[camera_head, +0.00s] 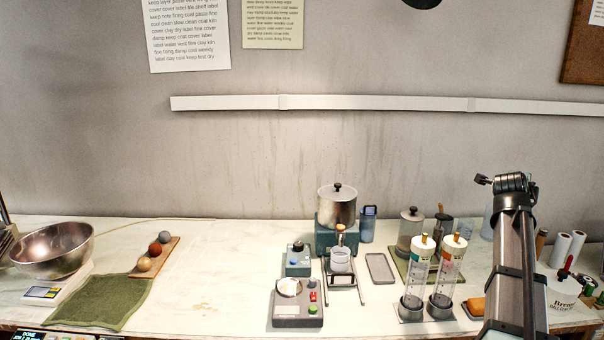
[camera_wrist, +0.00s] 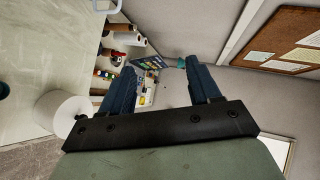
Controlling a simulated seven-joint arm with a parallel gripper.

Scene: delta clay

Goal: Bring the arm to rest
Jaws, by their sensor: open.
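My arm stands at the right of the head view, rising from the bottom edge in front of the bench with its dark end joint against the wall. I cannot make out the fingers there. In the wrist view my gripper (camera_wrist: 158,88) shows two dark blue fingers spread wide apart with nothing between them. It points over the bench's right part toward the wall, apart from any object. The arm hides part of the bench (camera_head: 235,290) behind it.
A metal pot (camera_head: 337,208) stands mid-bench; a steel bowl (camera_head: 52,247) is far left.

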